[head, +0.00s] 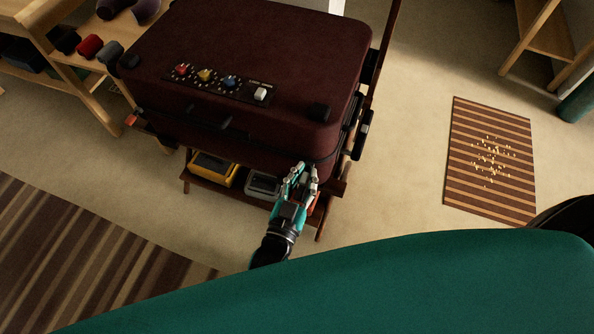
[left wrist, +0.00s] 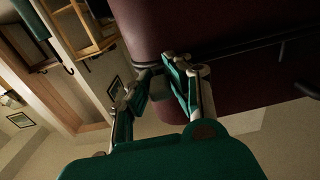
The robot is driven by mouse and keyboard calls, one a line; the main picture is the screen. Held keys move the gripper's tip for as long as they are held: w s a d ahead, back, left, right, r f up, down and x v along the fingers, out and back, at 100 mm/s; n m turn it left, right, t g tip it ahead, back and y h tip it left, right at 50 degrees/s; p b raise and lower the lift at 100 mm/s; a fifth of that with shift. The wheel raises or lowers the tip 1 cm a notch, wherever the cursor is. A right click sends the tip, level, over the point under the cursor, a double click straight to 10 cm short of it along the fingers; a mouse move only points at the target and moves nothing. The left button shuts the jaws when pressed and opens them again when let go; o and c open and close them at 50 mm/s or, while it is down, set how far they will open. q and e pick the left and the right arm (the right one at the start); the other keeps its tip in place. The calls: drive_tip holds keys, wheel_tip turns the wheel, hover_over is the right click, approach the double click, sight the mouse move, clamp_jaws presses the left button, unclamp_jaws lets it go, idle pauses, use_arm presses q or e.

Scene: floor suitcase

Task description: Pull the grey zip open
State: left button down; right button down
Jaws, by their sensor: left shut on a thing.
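The dark maroon suitcase (head: 265,50) lies flat on a wooden stand in the head view. A dark zip line runs around its side and shows in the left wrist view (left wrist: 245,46). My left gripper (head: 302,169) is at the suitcase's near right corner, at the height of the zip line. In the left wrist view, my left gripper (left wrist: 153,72) has its fingers on either side of a small grey piece at the corner, which looks like the grey zip's pull. The fingers hide most of it. My right gripper is not in view.
On the lid is a panel (head: 220,84) with coloured knobs. Below, the stand's shelf holds a yellow case (head: 213,168) and a grey case (head: 263,184). A wooden shelf (head: 88,62) stands at left. A striped mat (head: 462,155) with small yellow bits lies at right on open floor.

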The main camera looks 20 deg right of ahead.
use_arm(q)
drive_tip(key=shift+s+d+f, duration=0.1)
drive_tip(key=shift+s+d, duration=0.1)
drive_tip(key=c, duration=1.2)
unclamp_jaws()
drive_tip(key=v, duration=1.2)
